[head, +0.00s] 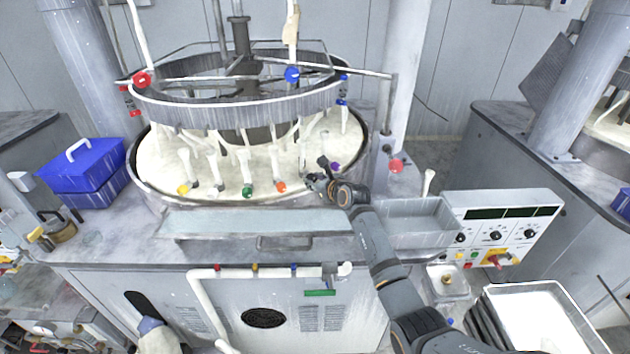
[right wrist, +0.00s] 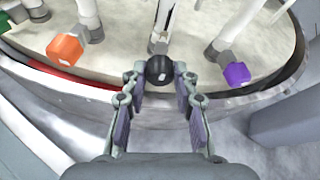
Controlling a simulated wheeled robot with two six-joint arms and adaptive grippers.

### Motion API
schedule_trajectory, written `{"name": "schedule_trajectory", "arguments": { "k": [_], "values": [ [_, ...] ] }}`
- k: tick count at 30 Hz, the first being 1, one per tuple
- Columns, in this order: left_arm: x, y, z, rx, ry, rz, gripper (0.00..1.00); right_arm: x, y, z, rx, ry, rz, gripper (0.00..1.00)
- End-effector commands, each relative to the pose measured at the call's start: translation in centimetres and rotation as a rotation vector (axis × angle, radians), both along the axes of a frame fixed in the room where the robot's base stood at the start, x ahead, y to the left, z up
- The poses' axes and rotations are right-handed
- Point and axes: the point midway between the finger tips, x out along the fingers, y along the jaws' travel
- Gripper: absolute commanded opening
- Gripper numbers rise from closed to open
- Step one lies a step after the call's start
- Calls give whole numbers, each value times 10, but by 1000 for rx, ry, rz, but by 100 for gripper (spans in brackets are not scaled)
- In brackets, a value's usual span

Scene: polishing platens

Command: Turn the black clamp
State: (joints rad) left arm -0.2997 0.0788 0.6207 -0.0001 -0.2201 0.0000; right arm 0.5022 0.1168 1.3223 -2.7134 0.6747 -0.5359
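The black clamp (right wrist: 158,70) shows in the right wrist view as a round dark knob at the end of a pale pipe, at the rim of the round polishing basin. My right gripper (right wrist: 159,76) has one fingertip on each side of the knob, close against it, and looks shut on it. My left gripper is not in view.
An orange clamp (head: 281,187) and a purple clamp (head: 335,167) flank the spot; green (head: 247,191) and yellow (head: 183,189) ones stand further left. An upper ring (head: 230,112) hangs above the basin. A control box (head: 510,225) stands at right.

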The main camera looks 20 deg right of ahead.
Motion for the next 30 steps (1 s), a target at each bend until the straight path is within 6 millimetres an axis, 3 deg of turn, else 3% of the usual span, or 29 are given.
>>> {"name": "schedule_trajectory", "arguments": {
  "k": [1, 4, 16, 30],
  "values": [
    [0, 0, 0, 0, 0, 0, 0, 0, 0, 0, 0, -1, 0, 37],
    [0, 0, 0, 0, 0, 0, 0, 0, 0, 0, 1, 0, 0, 51],
    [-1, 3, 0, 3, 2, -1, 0, -7, -2, 3, 1, 0, -1, 51],
    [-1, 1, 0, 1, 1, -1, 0, -95, -19, 39, -2, 0, 0, 51]
  ]
}}
